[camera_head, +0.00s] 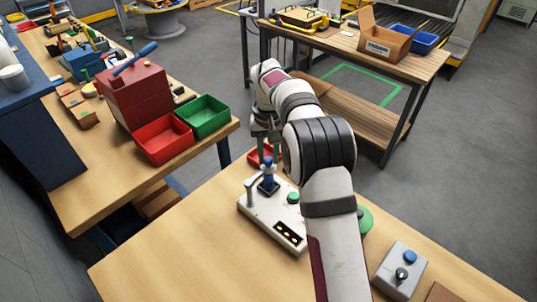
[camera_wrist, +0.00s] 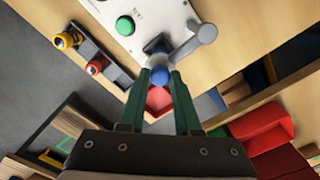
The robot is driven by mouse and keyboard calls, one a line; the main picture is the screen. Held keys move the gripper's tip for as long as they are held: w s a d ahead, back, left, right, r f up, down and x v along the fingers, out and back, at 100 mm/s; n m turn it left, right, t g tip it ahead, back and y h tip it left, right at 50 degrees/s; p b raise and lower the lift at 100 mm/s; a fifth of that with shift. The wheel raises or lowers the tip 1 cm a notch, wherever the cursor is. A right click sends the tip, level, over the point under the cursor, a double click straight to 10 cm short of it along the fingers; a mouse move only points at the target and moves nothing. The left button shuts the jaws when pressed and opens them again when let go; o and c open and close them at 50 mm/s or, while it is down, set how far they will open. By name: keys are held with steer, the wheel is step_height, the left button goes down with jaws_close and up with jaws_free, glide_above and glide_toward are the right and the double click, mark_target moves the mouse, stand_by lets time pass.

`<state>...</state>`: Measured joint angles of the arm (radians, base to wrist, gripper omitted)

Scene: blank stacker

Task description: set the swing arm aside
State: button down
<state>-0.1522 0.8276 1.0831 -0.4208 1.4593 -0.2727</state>
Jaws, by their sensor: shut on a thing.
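The swing arm is a light grey bar (camera_wrist: 185,50) on a round grey post (camera_wrist: 207,33), with a blue knob (camera_wrist: 160,76) at its free end. In the head view its post (camera_head: 251,191) stands at the left of a white base plate (camera_head: 285,222), and the blue knob (camera_head: 268,167) is above a dark square piece (camera_head: 268,188). My gripper (camera_wrist: 160,80) has its green fingers shut on the blue knob. In the head view my gripper (camera_head: 266,158) reaches down from behind the plate. My arm hides the plate's right part.
The plate bears a green button (camera_head: 293,197) and a dark slot with yellow spots (camera_head: 289,233). A grey control box (camera_head: 400,270) stands at the right. A red tray (camera_head: 257,156) lies just behind. The table front left (camera_head: 170,255) is clear.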

steer(key=shift+w, duration=0.1)
steer(key=a+n, duration=1)
steer(key=n, duration=0.8)
steer(key=shift+a, duration=0.4)
stand_by(0.4)
steer(key=c, duration=0.6)
jaws_free()
step_height(320, 180, up, 8)
steer(key=shift+f, duration=0.2)
